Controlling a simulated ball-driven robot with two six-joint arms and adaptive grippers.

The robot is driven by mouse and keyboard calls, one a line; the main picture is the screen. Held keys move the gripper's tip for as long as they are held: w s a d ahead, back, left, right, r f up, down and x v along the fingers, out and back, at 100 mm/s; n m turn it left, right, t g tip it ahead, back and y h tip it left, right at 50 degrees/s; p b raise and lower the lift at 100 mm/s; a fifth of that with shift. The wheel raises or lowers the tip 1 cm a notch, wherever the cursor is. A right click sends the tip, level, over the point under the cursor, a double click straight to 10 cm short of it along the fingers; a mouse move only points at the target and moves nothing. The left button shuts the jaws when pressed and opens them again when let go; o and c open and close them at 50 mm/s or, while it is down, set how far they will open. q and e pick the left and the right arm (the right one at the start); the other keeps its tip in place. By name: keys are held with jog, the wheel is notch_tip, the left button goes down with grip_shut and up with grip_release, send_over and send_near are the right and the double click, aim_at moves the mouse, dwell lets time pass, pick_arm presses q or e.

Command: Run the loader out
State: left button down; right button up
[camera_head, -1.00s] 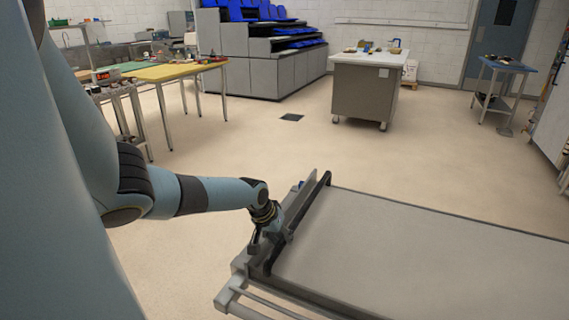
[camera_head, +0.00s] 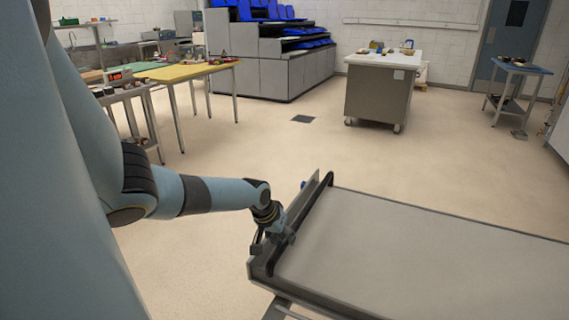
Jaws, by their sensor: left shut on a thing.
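The loader (camera_head: 430,260) is a long flat grey belt deck at the lower right, running out of view to the right. A dark raised bar (camera_head: 318,197) crosses its left end, beside a grey end plate. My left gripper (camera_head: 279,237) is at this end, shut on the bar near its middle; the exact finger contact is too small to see. Part of a lower support frame (camera_head: 284,308) shows below the deck's near left corner. My right gripper is out of view.
Open beige floor lies left of and beyond the loader, with a dark floor plate (camera_head: 303,119). A yellow-topped table (camera_head: 190,72) stands at the left, a wheeled steel counter (camera_head: 378,95) beyond, and a small blue-topped table (camera_head: 522,68) at the far right.

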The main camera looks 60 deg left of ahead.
pick_arm(q)
jog(key=shift+s+a, duration=0.2)
jog(key=shift+a, duration=0.15)
jog(key=c, duration=1.5)
grip_release()
jog(key=o, duration=0.4)
jog(key=shift+s+a, duration=0.1)
jog(key=v, duration=1.2)
